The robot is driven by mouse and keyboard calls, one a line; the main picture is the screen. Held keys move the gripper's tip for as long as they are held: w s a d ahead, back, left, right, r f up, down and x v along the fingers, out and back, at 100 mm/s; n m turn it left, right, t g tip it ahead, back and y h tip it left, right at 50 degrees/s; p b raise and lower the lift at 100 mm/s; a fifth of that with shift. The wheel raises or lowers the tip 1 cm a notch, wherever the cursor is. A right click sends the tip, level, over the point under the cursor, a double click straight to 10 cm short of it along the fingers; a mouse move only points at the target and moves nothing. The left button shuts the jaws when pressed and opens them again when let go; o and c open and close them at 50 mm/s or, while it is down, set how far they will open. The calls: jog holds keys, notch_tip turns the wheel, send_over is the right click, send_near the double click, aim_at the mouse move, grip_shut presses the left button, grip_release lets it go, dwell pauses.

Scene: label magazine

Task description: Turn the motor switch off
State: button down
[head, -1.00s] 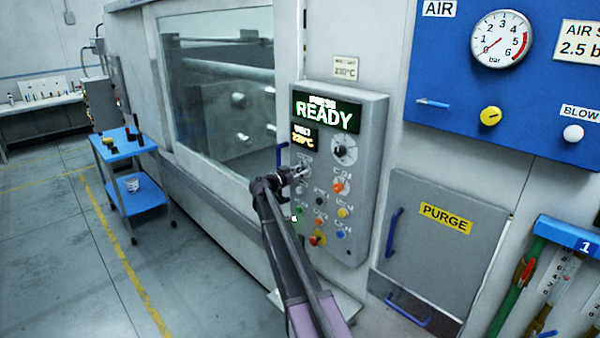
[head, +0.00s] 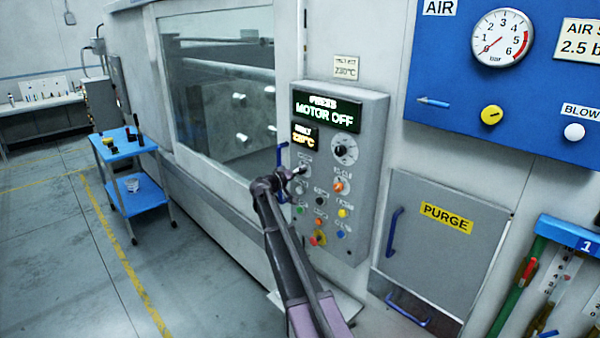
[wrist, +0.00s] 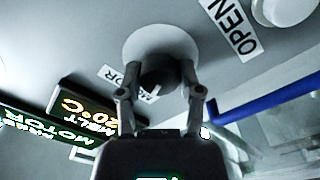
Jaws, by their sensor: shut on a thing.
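The motor switch is a dark round knob (wrist: 163,76) on a pale round base, seen close up in the wrist view. My gripper (wrist: 159,88) has one finger on each side of the knob and is shut on it. The label beside the knob is partly covered. The panel's green display (head: 325,112) reads "MOTOR OFF".
Several coloured buttons and a dial (head: 343,149) sit close to my gripper on the panel. A blue handle (head: 282,156) is just left of the panel. The purge cover (head: 440,235) is to the right. A blue cart (head: 127,170) stands far left on open floor.

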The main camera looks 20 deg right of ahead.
jog(key=shift+n, duration=1.7)
jog(key=shift+c, duration=1.3)
grip_release()
jog(key=shift+a, duration=0.1)
jog(key=v, duration=0.7)
jog(key=shift+s+a, duration=0.1)
